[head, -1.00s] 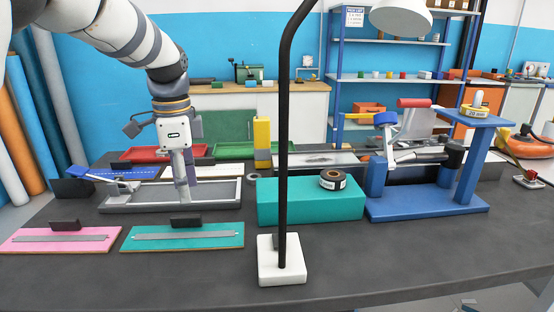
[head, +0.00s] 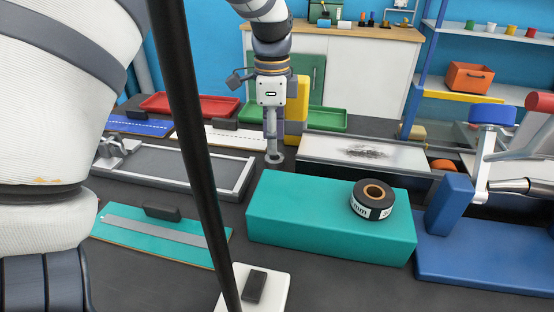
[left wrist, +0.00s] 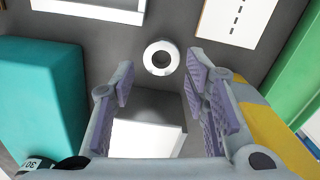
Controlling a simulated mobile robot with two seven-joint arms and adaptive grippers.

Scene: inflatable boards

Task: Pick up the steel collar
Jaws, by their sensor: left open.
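The steel collar (head: 274,158) is a small grey ring lying flat on the dark table, just left of the far end of the teal block. The left wrist view shows the collar (left wrist: 161,57) from above with its round hole. My left gripper (head: 271,140) points down just above the collar and partly covers it in the head view. In the left wrist view my left gripper (left wrist: 160,82) has its two purple-padded fingers wide apart. Nothing is between the pads, and the collar shows beyond the fingertips. My right gripper is not in view.
The teal block (head: 300,228) carries a black tape roll (head: 373,199). A yellow block (head: 298,105) stands close behind my left gripper. A grey-framed tray (head: 170,170) lies to the left, and a dark lamp pole (head: 190,150) crosses the foreground.

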